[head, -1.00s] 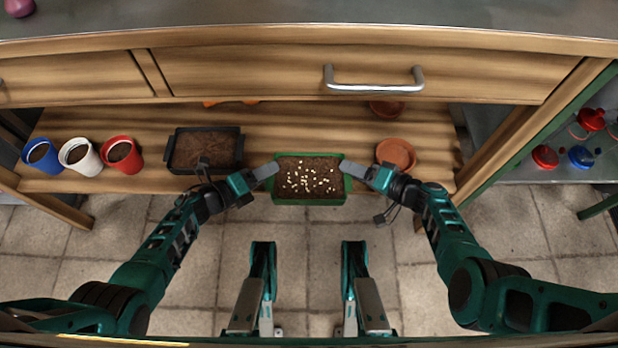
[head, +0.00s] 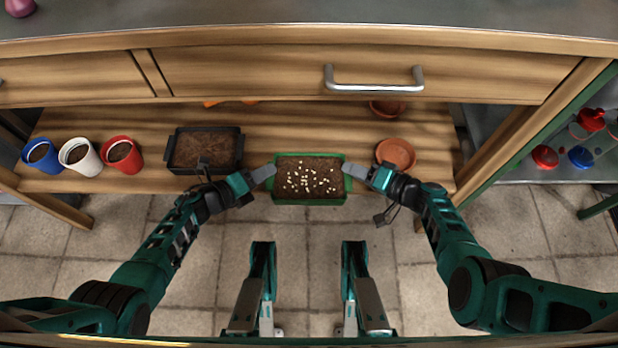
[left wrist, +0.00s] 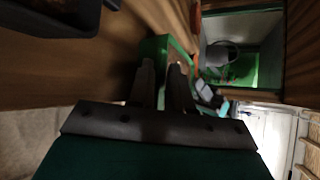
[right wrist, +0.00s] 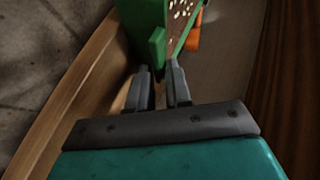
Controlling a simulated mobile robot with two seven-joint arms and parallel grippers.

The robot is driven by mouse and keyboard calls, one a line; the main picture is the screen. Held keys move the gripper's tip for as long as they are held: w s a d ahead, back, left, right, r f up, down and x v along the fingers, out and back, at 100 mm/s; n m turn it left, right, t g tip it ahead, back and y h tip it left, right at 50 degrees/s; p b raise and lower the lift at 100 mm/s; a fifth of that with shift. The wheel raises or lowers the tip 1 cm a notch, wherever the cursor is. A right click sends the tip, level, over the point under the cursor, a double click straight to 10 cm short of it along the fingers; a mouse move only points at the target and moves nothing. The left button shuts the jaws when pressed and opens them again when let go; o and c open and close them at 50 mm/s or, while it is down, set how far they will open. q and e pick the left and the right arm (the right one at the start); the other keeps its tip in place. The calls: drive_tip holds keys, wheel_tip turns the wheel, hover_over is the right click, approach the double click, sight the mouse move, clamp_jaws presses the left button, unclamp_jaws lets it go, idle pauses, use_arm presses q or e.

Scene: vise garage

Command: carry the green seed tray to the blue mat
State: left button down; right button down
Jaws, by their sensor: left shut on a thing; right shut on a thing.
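The green seed tray (head: 310,201), filled with dark soil and pale seeds, is at the front edge of the wooden shelf in the head view. My left gripper (head: 271,172) is shut on its left end, and my right gripper (head: 347,168) is shut on its right end. The left wrist view shows the jaws on the tray's green end (left wrist: 152,48). The right wrist view shows the jaws at a green tab of the tray (right wrist: 157,47). Whether the tray touches the shelf is hard to tell. No blue mat is in view.
A black soil tray (head: 240,155) stands left of the green tray, with blue (head: 41,154), white (head: 78,155) and red (head: 122,154) pots beyond it. A terracotta saucer (head: 396,153) is close on the right. The drawer front (head: 360,78) overhangs the shelf (head: 290,125).

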use_arm(q)
drive_tip(key=shift+d+r, duration=0.15)
drive_tip(key=shift+r, duration=0.05)
use_arm(e)
drive_tip(key=shift+r, duration=0.1)
